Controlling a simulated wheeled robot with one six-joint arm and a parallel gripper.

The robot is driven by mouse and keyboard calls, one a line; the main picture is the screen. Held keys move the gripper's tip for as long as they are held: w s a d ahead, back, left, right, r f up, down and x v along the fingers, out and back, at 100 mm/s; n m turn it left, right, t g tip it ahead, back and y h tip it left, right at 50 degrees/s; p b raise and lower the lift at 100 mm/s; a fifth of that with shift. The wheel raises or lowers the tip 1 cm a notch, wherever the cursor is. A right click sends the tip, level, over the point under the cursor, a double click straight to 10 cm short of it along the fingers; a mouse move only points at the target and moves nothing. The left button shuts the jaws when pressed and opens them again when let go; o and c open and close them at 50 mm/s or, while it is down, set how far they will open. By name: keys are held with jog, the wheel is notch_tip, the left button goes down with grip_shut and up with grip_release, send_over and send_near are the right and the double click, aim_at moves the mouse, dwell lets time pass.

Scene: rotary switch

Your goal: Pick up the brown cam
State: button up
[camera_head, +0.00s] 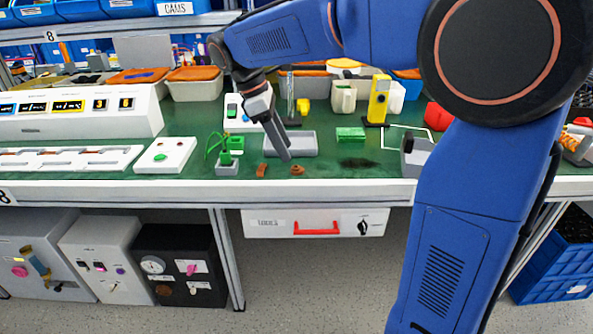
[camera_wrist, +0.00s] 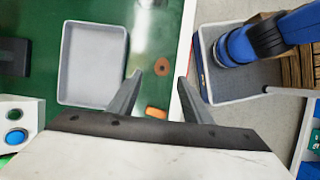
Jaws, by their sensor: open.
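Two small brown pieces lie on the green bench top near its front edge. One is a flat brown cam with a hole (camera_head: 297,170), which in the wrist view (camera_wrist: 160,65) shows between and just beyond my fingertips. The other is an orange-brown piece (camera_head: 261,170), seen in the wrist view (camera_wrist: 156,112) between the fingers, nearer their base. My gripper (camera_head: 285,156) is open and empty above the bench; in the wrist view its two fingers (camera_wrist: 159,77) stand apart. Neither piece appears to be held.
A grey tray (camera_head: 312,143) sits behind the brown pieces. A grey block with a green piece and wire (camera_head: 228,168) stands to their left, and a green block (camera_head: 350,134) lies to the right. The bench's white front edge (camera_head: 330,190) is close in front.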

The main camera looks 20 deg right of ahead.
aim_at(296, 166)
jog(key=shift+s+x, duration=0.2)
jog(key=shift+x, duration=2.6)
jog(key=shift+d+r, duration=0.1)
jog(key=shift+d, duration=0.05)
jog(key=c, duration=1.1)
